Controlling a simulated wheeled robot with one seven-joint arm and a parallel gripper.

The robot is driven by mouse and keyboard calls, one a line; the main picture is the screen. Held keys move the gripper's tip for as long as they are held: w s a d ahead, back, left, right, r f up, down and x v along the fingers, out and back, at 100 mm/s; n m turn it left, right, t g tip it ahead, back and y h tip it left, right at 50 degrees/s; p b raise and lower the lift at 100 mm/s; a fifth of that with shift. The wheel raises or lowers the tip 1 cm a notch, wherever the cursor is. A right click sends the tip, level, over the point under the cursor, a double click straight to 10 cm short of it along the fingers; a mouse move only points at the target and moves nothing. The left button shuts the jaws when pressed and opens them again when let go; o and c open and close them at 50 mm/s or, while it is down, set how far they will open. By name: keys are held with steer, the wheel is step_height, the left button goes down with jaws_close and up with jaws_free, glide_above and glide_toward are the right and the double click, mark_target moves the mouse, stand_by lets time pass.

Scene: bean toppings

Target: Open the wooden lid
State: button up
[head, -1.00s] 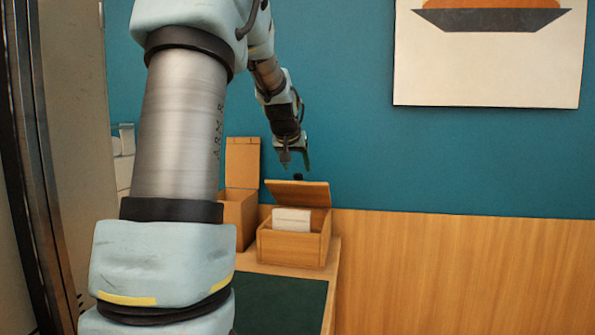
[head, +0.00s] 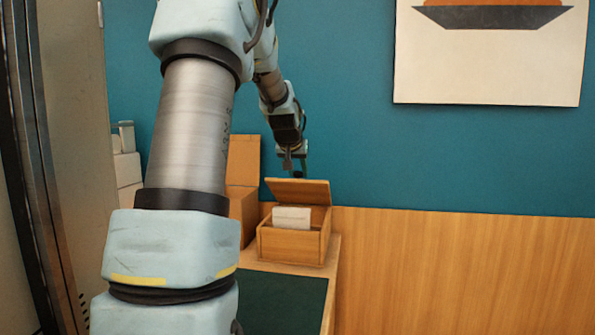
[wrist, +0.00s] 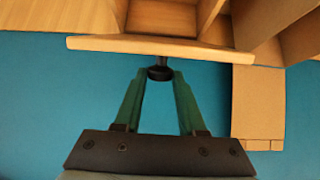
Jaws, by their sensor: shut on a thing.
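The wooden lid (head: 300,191) stands raised and tilted over the front wooden box (head: 290,248), which is partly open. In the wrist view the lid (wrist: 150,46) crosses the top as a pale board with a black knob (wrist: 159,73) at its edge. My gripper (head: 294,170) is at the lid's upper edge in the head view. In the wrist view the two green fingers of my gripper (wrist: 160,77) close in on the knob from both sides and hold it.
A white block (head: 292,217) sits inside the box. A second wooden box (head: 243,205) with its lid upright stands to the left behind it. The dark green counter mat (head: 283,303) is clear. A teal wall is close behind.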

jaws_close()
stand_by(0.8)
